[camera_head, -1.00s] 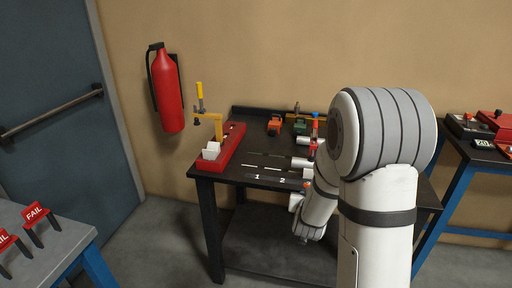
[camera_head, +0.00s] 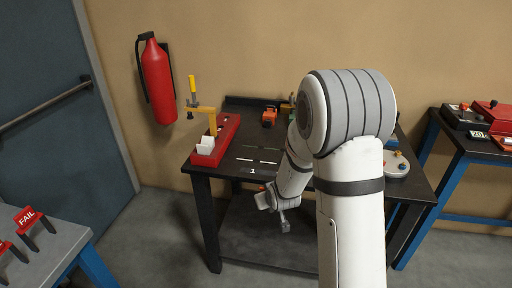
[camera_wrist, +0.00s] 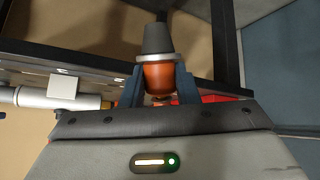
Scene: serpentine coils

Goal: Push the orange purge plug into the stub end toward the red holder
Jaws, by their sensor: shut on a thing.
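My gripper (camera_wrist: 160,88) is shut on the orange purge plug (camera_wrist: 159,76), with one blue-grey finger on each side. The plug has a pale band and a dark grey, tapered end pointing away from the palm. A white tube (camera_wrist: 35,97) with an orange end lies left of the gripper, apart from the plug. I cannot tell whether this is the stub. The red holder (camera_head: 228,133), with white blocks at its near end, stands on the left of the black table. In the head view my arm hides much of the tabletop, and the fingers are not clear.
The black table (camera_head: 225,176) has white line marks and a number. An orange clamp (camera_head: 269,116) sits at its back. A yellow-handled toggle clamp (camera_head: 193,92) rises by the holder. A grey table (camera_head: 55,245) is front left, a blue-legged table (camera_head: 465,150) right.

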